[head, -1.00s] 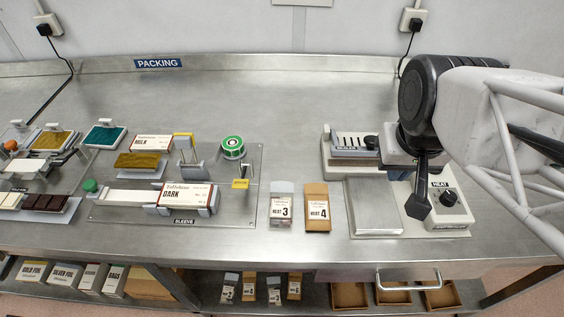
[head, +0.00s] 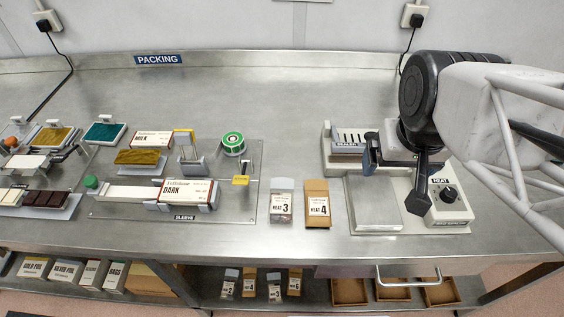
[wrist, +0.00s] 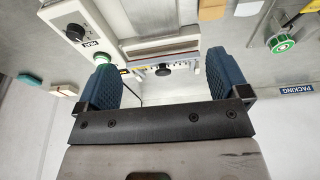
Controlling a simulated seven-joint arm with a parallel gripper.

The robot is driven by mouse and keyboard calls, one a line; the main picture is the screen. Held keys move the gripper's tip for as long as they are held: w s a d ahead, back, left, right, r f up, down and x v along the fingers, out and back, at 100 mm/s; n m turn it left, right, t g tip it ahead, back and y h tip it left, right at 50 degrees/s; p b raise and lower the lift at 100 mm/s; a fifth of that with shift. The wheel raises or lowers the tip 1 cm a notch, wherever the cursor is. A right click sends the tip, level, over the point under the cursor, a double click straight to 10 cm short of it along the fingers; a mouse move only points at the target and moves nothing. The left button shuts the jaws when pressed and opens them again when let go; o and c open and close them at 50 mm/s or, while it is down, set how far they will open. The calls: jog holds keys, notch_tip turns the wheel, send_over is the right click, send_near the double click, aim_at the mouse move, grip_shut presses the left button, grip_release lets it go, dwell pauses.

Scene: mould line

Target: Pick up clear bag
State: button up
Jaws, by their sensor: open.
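A pale, see-through-topped bag (head: 282,206) with a white "HEAT 3" label lies on the steel bench, left of the sealer. It looks like the clear bag. It shows partly at the top edge of the wrist view (wrist: 248,8). My gripper (wrist: 160,84) is open, with two blue ridged fingers apart and nothing between them. In the head view one blue finger (head: 371,152) shows over the sealer, to the right of and behind the bag; the other is hidden behind my arm.
A brown "HEAT 4" bag (head: 317,207) lies close to the right of the pale bag. The sealer (head: 373,204) with a heat knob stands further right. The sleeve station (head: 230,200) is at left. Bench behind is clear. Small bags (head: 252,284) sit on the lower shelf.

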jog(key=g, duration=0.3)
send_over(280, 208)
notch_tip(280, 208, down, 12)
jog(key=shift+f, duration=0.25)
jog(key=shift+f, duration=1.25)
jog(key=shift+f, duration=0.1)
